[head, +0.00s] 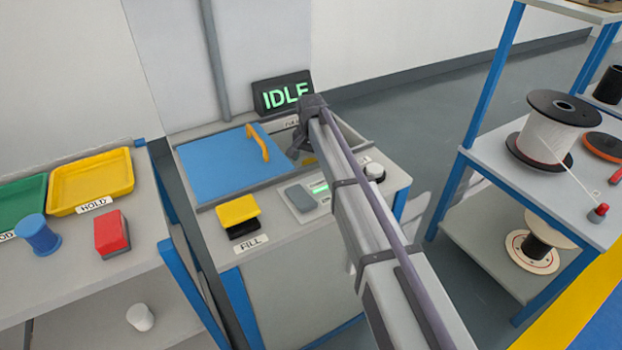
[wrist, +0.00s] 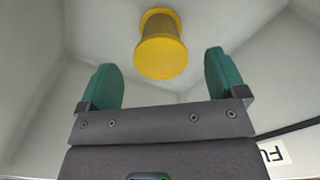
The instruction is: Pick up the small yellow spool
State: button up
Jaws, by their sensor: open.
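The small yellow spool (wrist: 162,45) shows in the wrist view, with its round flange facing the camera. It lies ahead of my gripper (wrist: 160,80), roughly centred between the two green fingers. The fingers are open, with a gap on both sides of the spool, and hold nothing. In the head view my gripper (head: 299,150) is low in the grey-rimmed opening beside the blue panel, partly hidden by my arm. A small yellow patch beside it may be the spool; I cannot tell for sure.
Pale walls enclose the spool in the wrist view. The blue panel (head: 222,165) with an orange handle (head: 258,143) lies left of my gripper. The IDLE display (head: 283,94) stands behind. A yellow button (head: 238,210) and grey switch (head: 300,198) are in front. Shelves with larger spools stand right.

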notch_tip(320, 180, down, 4)
jog(key=shift+r+b, duration=0.1)
jog(key=shift+b, duration=1.1)
jog(key=shift+r, duration=0.2)
jog(key=c, duration=1.1)
jog(key=shift+o, duration=0.2)
jog(key=shift+p, duration=0.3)
